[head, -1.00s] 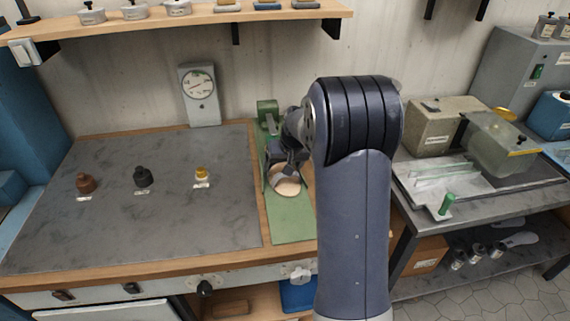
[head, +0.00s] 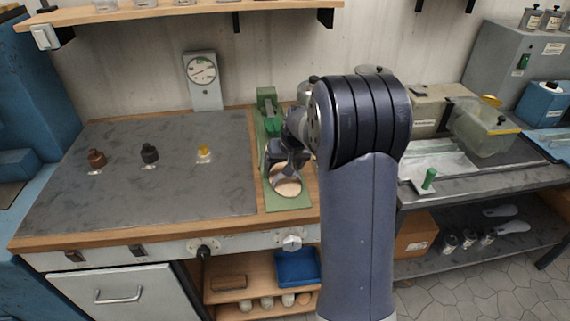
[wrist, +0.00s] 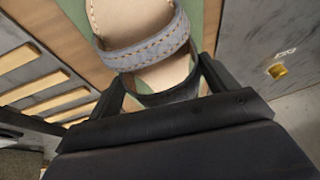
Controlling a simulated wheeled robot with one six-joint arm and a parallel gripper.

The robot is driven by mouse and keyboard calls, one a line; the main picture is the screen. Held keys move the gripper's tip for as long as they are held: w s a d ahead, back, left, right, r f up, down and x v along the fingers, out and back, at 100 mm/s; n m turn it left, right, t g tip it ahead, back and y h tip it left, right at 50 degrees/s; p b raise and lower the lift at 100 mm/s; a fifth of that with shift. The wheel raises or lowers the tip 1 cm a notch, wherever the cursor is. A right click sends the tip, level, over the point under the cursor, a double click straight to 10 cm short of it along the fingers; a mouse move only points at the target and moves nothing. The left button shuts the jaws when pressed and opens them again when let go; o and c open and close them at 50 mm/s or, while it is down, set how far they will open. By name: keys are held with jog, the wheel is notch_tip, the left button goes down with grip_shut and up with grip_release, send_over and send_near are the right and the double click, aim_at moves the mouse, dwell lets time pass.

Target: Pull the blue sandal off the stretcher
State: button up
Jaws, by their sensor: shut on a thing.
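The sandal (head: 287,187) has a tan insole and grey-blue straps. In the wrist view its strap (wrist: 150,45) shows orange stitching. My gripper (wrist: 160,80) is shut on the sandal, one dark finger on each side of its near end. The stretcher (head: 267,97) is green and stands at the back of a long green base (head: 290,205). A green part (head: 274,127) shows between it and the sandal, which is over the front end of the base. My wrist hides part of the gap, and I cannot tell whether the sandal touches the base.
The bench with a grey mat (head: 130,195) lies left, with brown, black and yellow knobs. A dial gauge (head: 203,75) stands behind. A side table (head: 455,188) with a green-handled tool (head: 429,179) is right. Open shelves with a blue tray (head: 297,267) are below.

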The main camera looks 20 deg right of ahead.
jog(key=o, duration=1.1)
jog(key=shift+r, duration=0.1)
jog(key=v, duration=1)
jog(key=shift+s+d+r+b, duration=0.1)
jog(key=shift+r+b, duration=0.2)
jog(key=shift+b, duration=0.1)
jog(key=shift+f, duration=0.1)
jog(key=x, duration=1)
jog(key=shift+f+p, duration=0.35)
jog(key=shift+p, duration=0.05)
